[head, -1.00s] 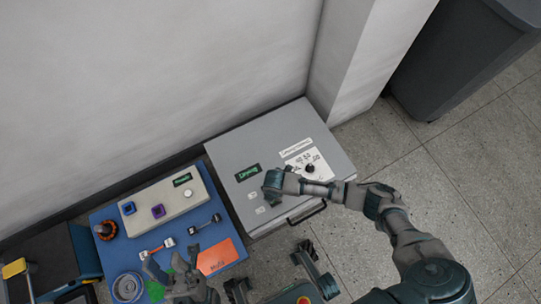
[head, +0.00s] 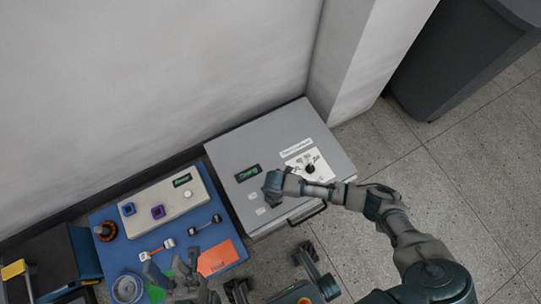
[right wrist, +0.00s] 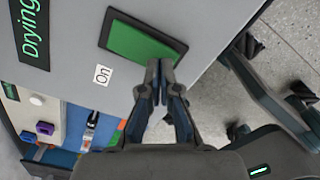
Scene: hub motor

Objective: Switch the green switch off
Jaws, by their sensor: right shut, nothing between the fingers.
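The green switch (right wrist: 140,44) is a flat green rectangle in a dark frame, large in the right wrist view. A white "On" label (right wrist: 102,75) sits beside it. My right gripper (right wrist: 158,66) is shut and empty, its fingertips at the switch's lower right edge; I cannot tell whether they touch. In the head view my right gripper (head: 272,186) is over the grey box (head: 228,150) and hides the switch. My left gripper (head: 172,270) has its fingers apart over the blue table's front part, away from the box.
The grey box carries a "Drying" display (head: 248,172) and a white dial panel (head: 308,165). The blue table (head: 200,212) to its left holds a beige button box (head: 165,205), an orange sheet (head: 217,258) and small parts. A wall stands behind; open floor lies right.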

